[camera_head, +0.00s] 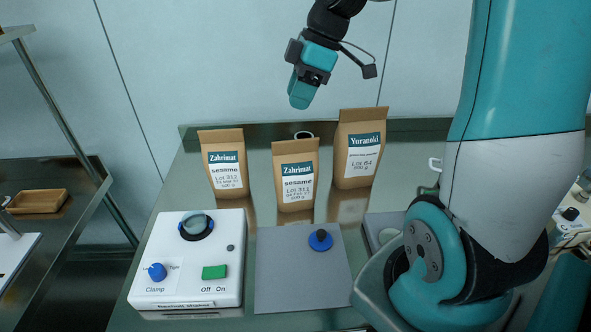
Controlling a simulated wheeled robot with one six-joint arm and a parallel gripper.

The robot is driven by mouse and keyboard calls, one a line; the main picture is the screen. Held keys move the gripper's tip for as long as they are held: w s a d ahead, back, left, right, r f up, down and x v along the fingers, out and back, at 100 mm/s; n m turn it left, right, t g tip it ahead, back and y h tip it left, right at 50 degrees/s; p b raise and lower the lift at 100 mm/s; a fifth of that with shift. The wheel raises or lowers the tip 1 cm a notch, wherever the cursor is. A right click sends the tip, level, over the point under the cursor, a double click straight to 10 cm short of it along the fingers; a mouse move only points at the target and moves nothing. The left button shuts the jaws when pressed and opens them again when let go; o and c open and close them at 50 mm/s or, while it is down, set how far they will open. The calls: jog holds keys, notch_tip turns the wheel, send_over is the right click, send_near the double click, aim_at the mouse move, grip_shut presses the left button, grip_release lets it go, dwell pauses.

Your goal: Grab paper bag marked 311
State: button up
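The paper bag marked Lot 311 (296,205) is brown with a "Zahrimat sesame" label. It stands upright on the metal table, in the middle of three bags and a little nearer than the other two. My gripper (300,98) hangs in the air above and behind the bags, pointing down, apart from them. Its fingers are small and seen from the side, so whether they are open cannot be made out. I see nothing held in it.
A similar bag marked Lot 312 (225,190) stands left, and a "Yuranoki" Lot 64 bag (356,185) stands right. A white shaker box (170,288) is front left. A grey mat (285,280) bears a blue knob (320,240). My arm covers the right side.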

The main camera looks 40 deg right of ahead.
jog(key=n+p, duration=0.1)
send_near(295, 142)
jog(key=p+x, duration=0.2)
jog(key=x, duration=0.3)
jog(key=shift+s+a+p, duration=0.15)
jog(key=shift+a+p, duration=0.1)
jog(key=shift+p, duration=0.15)
jog(key=p+x, duration=0.1)
jog(key=x, duration=0.1)
jog(key=p+x, duration=0.1)
jog(key=d+x, duration=0.1)
jog(key=x, duration=0.1)
jog(key=shift+w+a+f+p, duration=0.15)
jog(key=shift+w+f+p, duration=0.05)
jog(key=shift+f+p, duration=0.25)
jog(key=shift+f, duration=0.2)
jog(key=shift+f+b, duration=0.25)
jog(key=shift+b, duration=0.2)
jog(key=shift+c, duration=0.4)
grip_shut()
dwell(0.5)
